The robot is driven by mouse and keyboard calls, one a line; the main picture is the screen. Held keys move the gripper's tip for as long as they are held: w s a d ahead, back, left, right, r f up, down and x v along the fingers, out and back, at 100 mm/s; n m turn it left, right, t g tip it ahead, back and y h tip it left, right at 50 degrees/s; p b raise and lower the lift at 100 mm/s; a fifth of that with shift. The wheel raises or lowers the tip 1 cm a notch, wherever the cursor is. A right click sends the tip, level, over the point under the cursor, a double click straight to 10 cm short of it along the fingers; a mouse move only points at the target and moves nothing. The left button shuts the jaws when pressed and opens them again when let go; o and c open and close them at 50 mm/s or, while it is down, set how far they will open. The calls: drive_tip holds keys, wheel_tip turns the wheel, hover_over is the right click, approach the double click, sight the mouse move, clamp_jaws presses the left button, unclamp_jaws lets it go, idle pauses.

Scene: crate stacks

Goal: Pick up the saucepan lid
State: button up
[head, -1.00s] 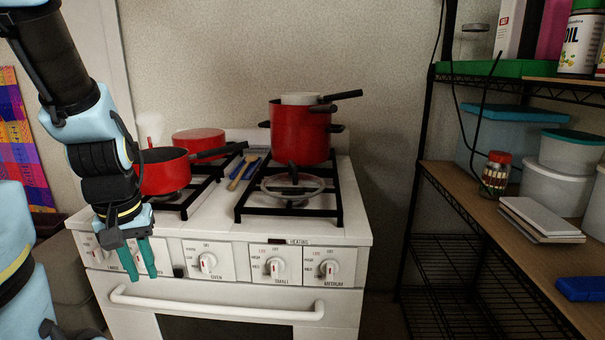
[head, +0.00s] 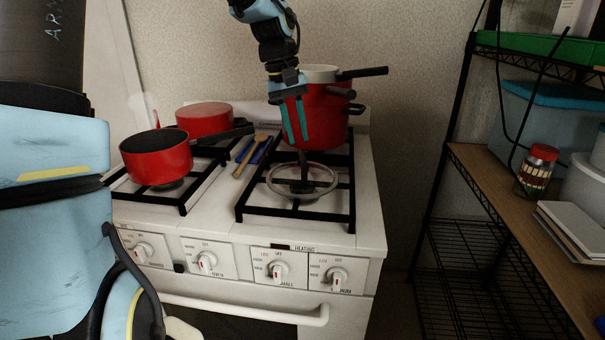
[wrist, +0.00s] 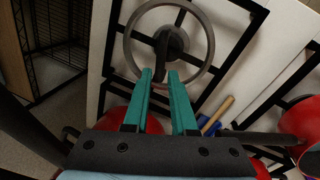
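The saucepan lid (head: 322,190) is a clear disc with a grey rim and a dark upright knob (head: 304,172). It lies on the front of the right burner grate. In the wrist view the lid (wrist: 207,62) is just beyond my fingertips, with its knob (wrist: 161,55) ahead of them. My gripper (head: 297,143) points down with its two green fingers apart and nothing between them. In the head view it hangs above and a little behind the lid, in front of the red pots. In the wrist view the gripper (wrist: 159,75) is also open and empty.
Stacked red pots (head: 335,115) stand behind the lid, handles pointing right. A red saucepan (head: 158,158) and another red pot (head: 205,119) sit on the left burners. Wooden and blue utensils (head: 252,152) lie between the grates. A shelf rack (head: 470,160) stands at right.

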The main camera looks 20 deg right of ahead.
sight(302, 153)
drive_tip(key=shift+s+d+f+p, duration=0.1)
drive_tip(key=shift+d+f+p, duration=0.15)
drive_tip(key=shift+f, duration=0.8)
drive_tip(key=shift+w+d+f+p, duration=0.15)
drive_tip(key=shift+f+p, duration=0.25)
drive_tip(key=shift+f, duration=0.7)
drive_tip(key=shift+s+d+f+p, duration=0.2)
drive_tip(key=shift+f+p, duration=0.1)
drive_tip(key=shift+f, duration=0.75)
clamp_jaws()
